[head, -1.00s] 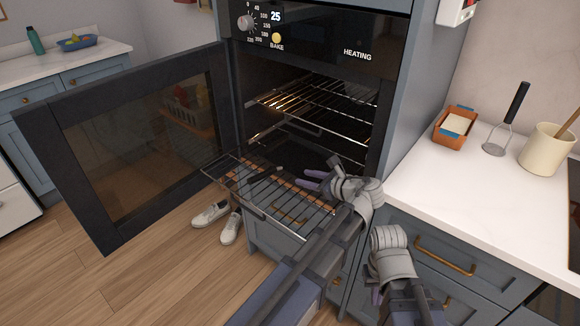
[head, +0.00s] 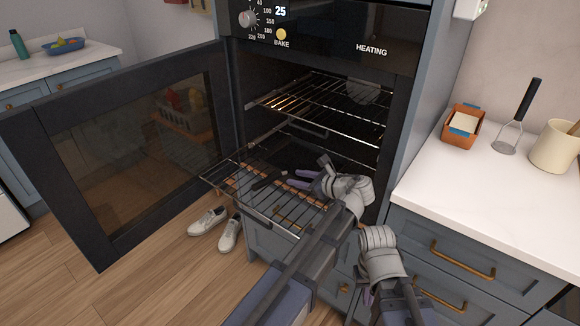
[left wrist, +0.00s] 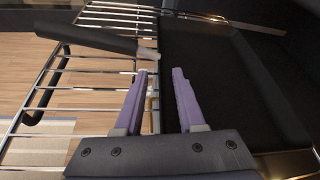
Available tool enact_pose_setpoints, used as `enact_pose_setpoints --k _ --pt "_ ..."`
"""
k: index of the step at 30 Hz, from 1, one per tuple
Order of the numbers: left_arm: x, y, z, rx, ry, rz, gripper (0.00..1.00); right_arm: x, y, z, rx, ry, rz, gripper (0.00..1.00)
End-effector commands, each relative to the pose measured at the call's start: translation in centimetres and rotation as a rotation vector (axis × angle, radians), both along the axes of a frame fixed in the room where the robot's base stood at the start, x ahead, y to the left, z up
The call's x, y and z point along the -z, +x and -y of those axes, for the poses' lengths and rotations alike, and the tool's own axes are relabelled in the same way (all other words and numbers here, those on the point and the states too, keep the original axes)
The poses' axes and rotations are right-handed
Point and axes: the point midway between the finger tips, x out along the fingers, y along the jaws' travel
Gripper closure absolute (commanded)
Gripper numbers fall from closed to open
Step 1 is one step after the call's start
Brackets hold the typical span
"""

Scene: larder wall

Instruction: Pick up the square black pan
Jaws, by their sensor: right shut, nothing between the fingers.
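The square black pan (left wrist: 230,85) lies on the pulled-out oven rack (left wrist: 85,150). Its dark body fills the right of the left wrist view, and its handle (left wrist: 85,38) points left over the wires. In the head view the handle (head: 268,180) shows, while the body is hard to tell from the dark oven. My left gripper (head: 291,178) is open and empty, its purple fingertips close to the handle's inner end; its fingers (left wrist: 160,75) also show in the left wrist view. My right gripper (head: 368,294), low in front of the drawers, is shut and empty, mostly hidden by its wrist.
The oven door (head: 120,160) is open to the left. A second rack (head: 325,100) sits higher inside the oven. White shoes (head: 208,221) stand on the floor below.

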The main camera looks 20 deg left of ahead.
Motion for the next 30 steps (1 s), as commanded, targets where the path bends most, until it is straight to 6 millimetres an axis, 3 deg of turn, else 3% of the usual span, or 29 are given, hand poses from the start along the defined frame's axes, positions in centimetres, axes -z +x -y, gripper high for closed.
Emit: enact_pose_setpoints --k 8,18,30 --pt "0.25 0.12 0.02 0.001 0.0 0.0 0.61 0.25 -0.03 0.02 0.0 0.0 0.0 1.0" --pt "0.25 0.11 0.0 0.001 0.0 0.0 1.0 0.25 -0.01 0.01 0.0 0.0 0.0 1.0" --pt "0.26 0.11 0.0 0.001 0.0 0.0 1.0 0.25 -0.01 0.01 0.0 0.0 0.0 1.0"
